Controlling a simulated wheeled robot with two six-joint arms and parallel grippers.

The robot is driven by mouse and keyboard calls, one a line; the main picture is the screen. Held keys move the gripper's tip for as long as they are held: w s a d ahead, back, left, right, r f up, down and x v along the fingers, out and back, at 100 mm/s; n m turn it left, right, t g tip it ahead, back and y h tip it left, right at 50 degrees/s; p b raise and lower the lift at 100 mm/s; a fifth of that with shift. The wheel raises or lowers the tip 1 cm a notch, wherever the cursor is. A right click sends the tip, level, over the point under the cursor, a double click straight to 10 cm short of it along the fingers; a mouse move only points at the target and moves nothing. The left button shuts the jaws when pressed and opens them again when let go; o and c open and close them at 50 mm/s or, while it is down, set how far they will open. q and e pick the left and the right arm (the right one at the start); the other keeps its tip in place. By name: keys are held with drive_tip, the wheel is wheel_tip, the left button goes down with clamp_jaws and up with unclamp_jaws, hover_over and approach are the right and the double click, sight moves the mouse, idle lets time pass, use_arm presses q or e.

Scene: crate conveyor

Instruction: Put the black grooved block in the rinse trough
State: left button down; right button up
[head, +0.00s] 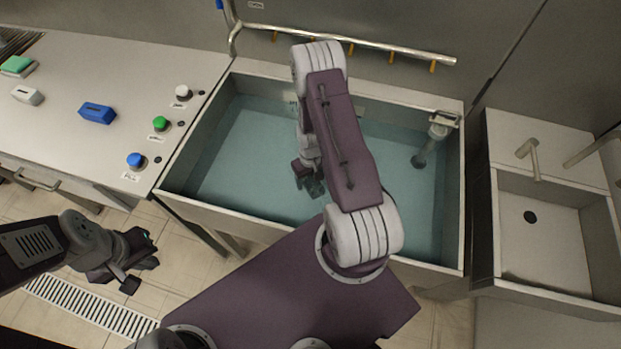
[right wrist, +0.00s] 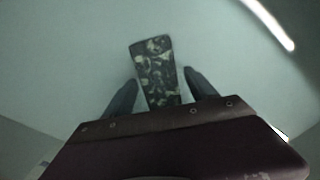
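The rinse trough (head: 463,190) is a steel basin with blue-green water, in the middle of the head view. My right gripper (head: 312,186) points down inside it, partly hidden by my own arm. In the right wrist view, a black block (right wrist: 157,75) with pale blotches lies between the two fingers of my right gripper (right wrist: 161,78). Narrow gaps show between the block and the fingers, so they look open around or above it. Its grooves are not clear. I cannot pick out the block in the head view. My left gripper (head: 146,272) looks open and empty, over the floor.
The counter at left holds a blue block (head: 97,113), a white block (head: 27,95), a green-topped block (head: 17,65) and white, green and blue buttons. A pipe (head: 420,152) stands in the trough's right end. A sink (head: 545,225) is at right.

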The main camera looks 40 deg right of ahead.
sight(310, 179)
wheel_tip(310, 179, up, 12)
drive_tip(key=s+a+r+n+t, duration=0.1)
drive_tip(key=s+a+r, duration=0.5)
drive_tip(key=a+r, duration=0.6)
drive_tip(key=shift+s+r+p, duration=0.4)
drive_tip(key=shift+r+p, duration=0.05)
drive_tip(key=shift+s, duration=0.1)
